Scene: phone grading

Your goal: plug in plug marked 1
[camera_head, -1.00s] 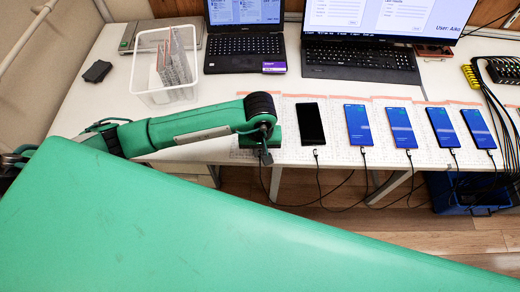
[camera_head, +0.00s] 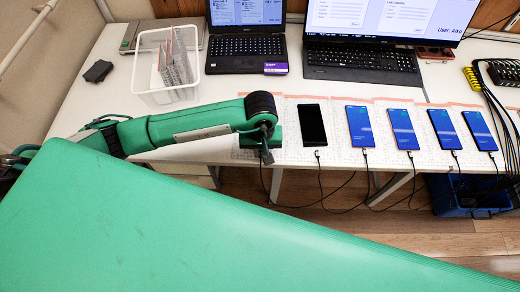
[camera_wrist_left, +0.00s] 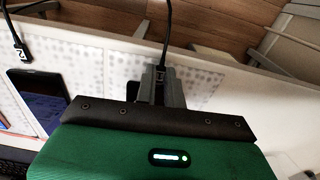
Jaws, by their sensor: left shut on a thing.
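My left gripper (camera_head: 266,153) is over the front edge of the white table, left of the row of phones. In the left wrist view the gripper (camera_wrist_left: 157,92) is shut on a black cable plug (camera_wrist_left: 160,74), whose mark is too small to read. Its cable runs away toward the floor. A plug marked 2 (camera_wrist_left: 22,52) lies near the end of a dark-screened phone (camera_wrist_left: 40,92), which also shows in the head view (camera_head: 312,125). Whether plug 2 is seated cannot be told. Any phone under my left gripper is hidden. My right gripper is not in view.
Several phones with blue screens, such as this one (camera_head: 361,126), lie to the right with cables at their front ends. A clear bin (camera_head: 140,88), a laptop (camera_head: 246,48) and a keyboard (camera_head: 360,60) stand behind. A blue crate (camera_head: 450,208) is below the table.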

